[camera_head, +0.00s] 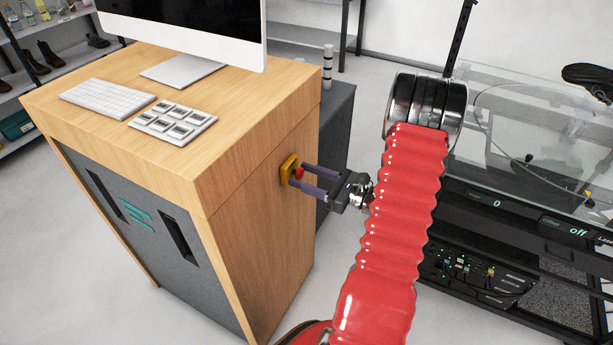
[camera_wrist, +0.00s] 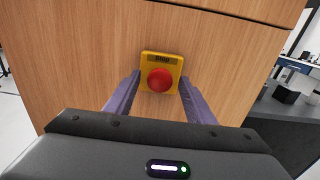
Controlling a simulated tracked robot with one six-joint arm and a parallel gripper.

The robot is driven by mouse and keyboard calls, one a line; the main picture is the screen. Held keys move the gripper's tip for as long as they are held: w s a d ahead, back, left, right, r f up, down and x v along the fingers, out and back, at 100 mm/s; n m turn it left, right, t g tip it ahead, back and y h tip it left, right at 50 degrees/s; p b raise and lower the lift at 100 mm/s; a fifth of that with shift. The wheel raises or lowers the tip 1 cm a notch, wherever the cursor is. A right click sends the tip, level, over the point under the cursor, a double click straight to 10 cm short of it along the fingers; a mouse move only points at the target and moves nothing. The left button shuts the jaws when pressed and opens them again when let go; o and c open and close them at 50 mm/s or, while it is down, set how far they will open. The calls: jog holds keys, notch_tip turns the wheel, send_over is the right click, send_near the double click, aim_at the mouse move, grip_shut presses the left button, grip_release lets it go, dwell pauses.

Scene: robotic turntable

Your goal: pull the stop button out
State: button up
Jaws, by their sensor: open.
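The stop button (camera_wrist: 160,80) is a round red knob on a yellow plate (camera_wrist: 161,58) marked "Stop". The plate is mounted on the wooden side of a desk. In the head view the red button (camera_head: 299,173) shows between the tips of my gripper (camera_head: 308,180). In the wrist view my gripper (camera_wrist: 160,88) is open, with one purple finger on each side of the button. The fingertips reach close to the plate. I cannot tell whether they touch the button or the plate.
The wooden desk (camera_head: 240,150) carries a monitor (camera_head: 190,25), a keyboard (camera_head: 107,97) and a pad of several keys (camera_head: 172,124). A dark cabinet (camera_head: 335,125) stands behind it. A machine with a clear cover (camera_head: 530,140) stands at the right. Grey floor lies between.

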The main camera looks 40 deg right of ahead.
jog(key=shift+c, duration=0.4)
grip_shut()
jog(key=shift+s+d, duration=0.25)
jog(key=shift+s, duration=0.2)
jog(key=shift+s+d, duration=0.15)
jog(key=shift+s, duration=0.25)
jog(key=shift+o, duration=0.4)
grip_release()
jog(key=shift+s, duration=0.15)
jog(key=v, duration=1.3)
jog(key=shift+s, duration=0.3)
